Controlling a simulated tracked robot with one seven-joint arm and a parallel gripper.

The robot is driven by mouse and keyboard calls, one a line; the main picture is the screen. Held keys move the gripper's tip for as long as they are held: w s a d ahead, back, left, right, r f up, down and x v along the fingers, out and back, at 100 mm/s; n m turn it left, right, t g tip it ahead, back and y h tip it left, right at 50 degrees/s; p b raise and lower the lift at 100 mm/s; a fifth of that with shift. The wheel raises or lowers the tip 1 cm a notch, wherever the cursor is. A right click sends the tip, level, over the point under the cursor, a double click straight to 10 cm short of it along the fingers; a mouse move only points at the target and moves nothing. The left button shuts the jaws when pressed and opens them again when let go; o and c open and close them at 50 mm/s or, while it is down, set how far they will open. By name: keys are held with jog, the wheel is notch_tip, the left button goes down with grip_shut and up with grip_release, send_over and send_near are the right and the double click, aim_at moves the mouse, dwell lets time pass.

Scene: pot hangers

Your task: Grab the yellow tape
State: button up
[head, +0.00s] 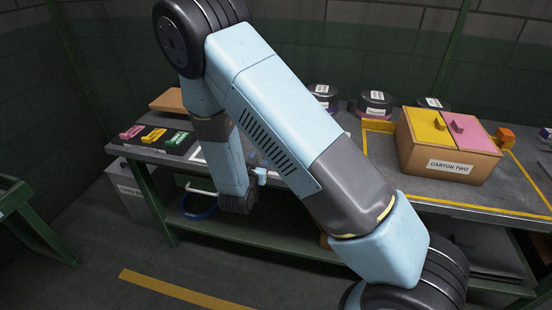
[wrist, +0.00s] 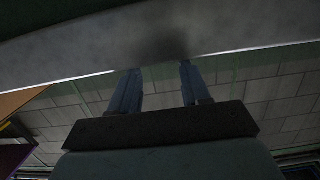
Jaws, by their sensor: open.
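A small yellow item (head: 154,135), likely the yellow tape, lies on a dark mat at the left end of the workbench in the head view. It sits between a pink item (head: 132,132) and a green item (head: 177,139). My gripper (wrist: 157,88) shows in the wrist view with its two blue fingers apart and nothing between them. Their tips are close to a grey surface, and the tape is not seen there. In the head view my forearm hangs down at the bench's front, right of the tape; the fingers cannot be made out clearly.
The workbench (head: 497,210) carries a carton (head: 451,165) labelled CARTON TWO at right, inside yellow floor-style lines. Several dark round pots with labels stand at the back, one of them here (head: 375,104). A blue-rimmed container (head: 199,207) is on the lower shelf.

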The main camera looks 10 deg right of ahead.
jog(key=x, duration=0.4)
jog(key=shift+w+d+f, duration=0.15)
jog(key=shift+w+f, duration=0.05)
jog(key=shift+w, duration=0.05)
grip_shut()
